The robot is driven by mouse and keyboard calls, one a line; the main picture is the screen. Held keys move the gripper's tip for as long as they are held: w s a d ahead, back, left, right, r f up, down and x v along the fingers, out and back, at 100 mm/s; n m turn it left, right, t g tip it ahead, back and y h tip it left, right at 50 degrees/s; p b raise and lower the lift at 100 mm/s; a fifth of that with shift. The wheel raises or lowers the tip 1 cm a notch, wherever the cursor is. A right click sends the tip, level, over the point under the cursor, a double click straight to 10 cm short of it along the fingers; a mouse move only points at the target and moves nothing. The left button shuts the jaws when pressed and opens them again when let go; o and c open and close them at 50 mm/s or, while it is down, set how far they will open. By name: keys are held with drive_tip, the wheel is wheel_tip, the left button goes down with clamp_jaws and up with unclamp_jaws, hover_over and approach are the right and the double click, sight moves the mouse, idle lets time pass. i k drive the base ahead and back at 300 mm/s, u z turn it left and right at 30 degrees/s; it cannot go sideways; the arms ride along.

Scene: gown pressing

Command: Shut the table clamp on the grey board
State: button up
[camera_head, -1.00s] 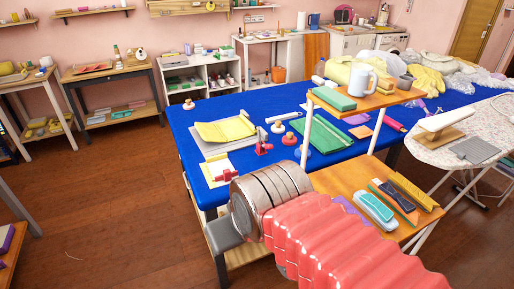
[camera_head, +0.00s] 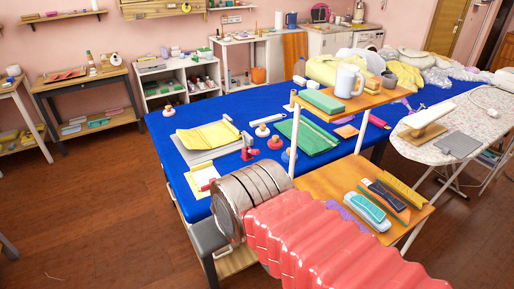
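The grey board (camera_head: 196,156) lies on the blue-covered table with yellow cloth (camera_head: 204,138) over much of it. A red clamp with a metal upright (camera_head: 247,148) stands at the board's right edge. A second red piece (camera_head: 208,185) shows at the near end, over a white sheet, close behind my arm in the picture. I cannot tell whether either clamp is shut. My arm, with metal rings and a red ribbed sleeve, fills the lower foreground. It hides part of the table's near edge. My gripper is not visible.
A small wooden stand with an upper shelf (camera_head: 326,117) and lower shelf (camera_head: 318,181) is right of the board, carrying a mug, brushes and cloths. An ironing board (camera_head: 470,125) is at far right. Green cloth (camera_head: 308,138) lies on the table. The floor at left is clear.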

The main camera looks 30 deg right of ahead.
sight(254, 152)
drive_tip(key=i, duration=0.85)
drive_tip(key=u, duration=0.05)
